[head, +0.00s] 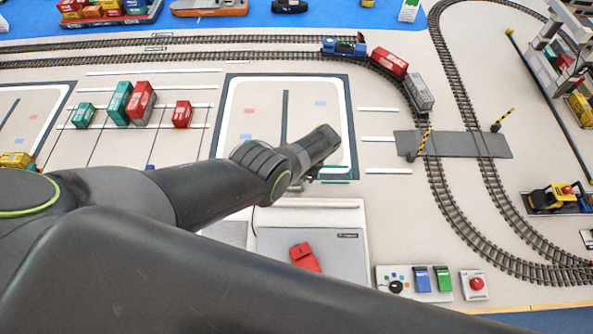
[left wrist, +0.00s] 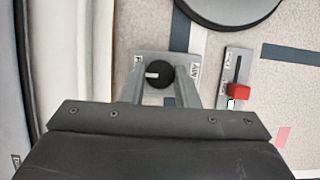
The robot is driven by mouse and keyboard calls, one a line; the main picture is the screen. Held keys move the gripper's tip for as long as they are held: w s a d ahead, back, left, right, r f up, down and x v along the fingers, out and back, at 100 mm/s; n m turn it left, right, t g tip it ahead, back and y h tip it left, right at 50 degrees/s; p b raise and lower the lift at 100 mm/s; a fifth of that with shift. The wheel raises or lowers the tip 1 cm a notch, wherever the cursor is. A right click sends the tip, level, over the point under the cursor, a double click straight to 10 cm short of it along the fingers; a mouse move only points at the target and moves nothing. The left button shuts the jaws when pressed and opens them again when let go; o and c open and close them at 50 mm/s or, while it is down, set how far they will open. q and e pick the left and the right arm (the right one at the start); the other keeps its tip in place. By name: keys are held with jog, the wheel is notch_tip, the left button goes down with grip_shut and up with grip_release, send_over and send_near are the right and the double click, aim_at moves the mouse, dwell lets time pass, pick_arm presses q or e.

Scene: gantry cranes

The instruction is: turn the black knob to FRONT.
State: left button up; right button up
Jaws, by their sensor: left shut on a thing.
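The black knob (left wrist: 164,76) sits on a small grey plate (left wrist: 152,57) in the left wrist view. Its white pointer mark points left in that view, toward a partly hidden label beginning with F. Another label stands at the plate's right edge, too small to read surely. My left gripper (left wrist: 160,84) has one finger on each side of the knob and is shut on it. In the head view my left arm (head: 230,185) reaches over the yard, and the knob is hidden there. My right gripper is not in view.
A slider with a red cap (left wrist: 238,91) is right of the knob, and a dark round part (left wrist: 228,8) is above. In the head view, a control box (head: 413,279) with another black dial and a red button box (head: 475,284) are at the front. Rails curve at right.

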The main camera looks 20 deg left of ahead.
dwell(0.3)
pick_arm(q)
jog(key=o, duration=1)
jog(key=shift+c, duration=0.2)
jog(key=p+v, duration=0.3)
jog(key=v, duration=1.4)
jog(key=shift+d+r, duration=0.15)
jog(key=shift+d, duration=0.1)
